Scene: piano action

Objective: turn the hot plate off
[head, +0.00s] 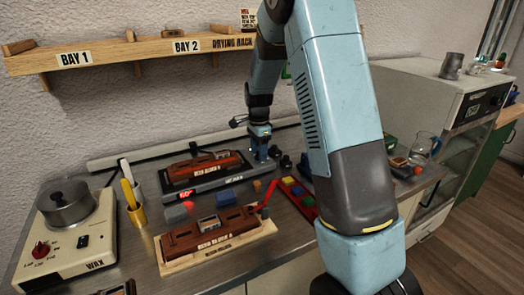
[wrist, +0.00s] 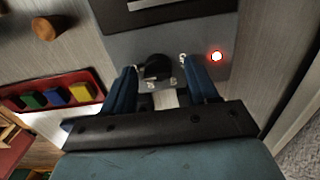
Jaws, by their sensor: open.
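The hot plate (head: 222,182) is a low grey unit at the back of the bench with a red display on its front. A wooden block (head: 205,168) lies on it. My gripper (head: 261,150) points down at its right end and hides that part in the head view. In the wrist view, the black knob (wrist: 154,66) sits on the grey panel (wrist: 200,45), with small white marks around it. A lamp (wrist: 216,56) glows red to its right. My gripper (wrist: 160,72) is open, with one finger on each side of the knob; contact cannot be told.
A wax heater (head: 68,240) with a metal pot and red knob stands at the left. Another wooden block (head: 215,238) lies in front of the hot plate. A red tray (wrist: 86,76) of coloured pieces is beside the hot plate. A shelf (head: 130,50) runs above.

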